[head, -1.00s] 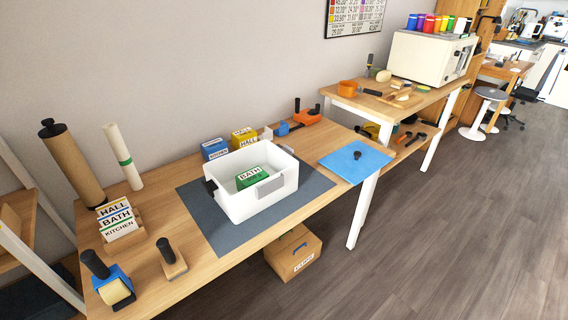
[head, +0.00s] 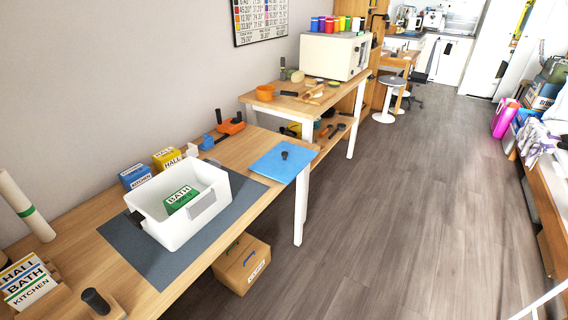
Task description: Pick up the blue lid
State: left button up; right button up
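The blue lid (head: 281,163) is a flat square panel with a small dark knob (head: 284,155) on top. It lies at the right end of the wooden workbench (head: 245,151), close to the front corner. A white open bin (head: 164,235) stands to its left on a dark grey mat (head: 130,259), with a green BATH box (head: 182,197) inside. Neither of my grippers is in view.
Blue (head: 135,176) and yellow (head: 167,158) boxes stand behind the bin. An orange tool (head: 231,127) lies behind the lid. A second table (head: 318,101) holds a cream microwave-like box (head: 334,56). A cardboard box (head: 241,263) sits below the bench. Open floor (head: 400,200) lies to the right.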

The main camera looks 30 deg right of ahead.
aim_at(282, 162)
jog(key=i+l+u, duration=0.4)
jog(key=l, duration=0.6)
jog(key=l+u, duration=0.35)
jog(key=l, duration=0.65)
jog(key=i+l+u, duration=0.1)
jog(key=l+u, duration=0.3)
jog(key=l, duration=0.75)
jog(key=k+l+u, duration=0.15)
jog(key=l+u, duration=0.25)
jog(key=l, duration=0.65)
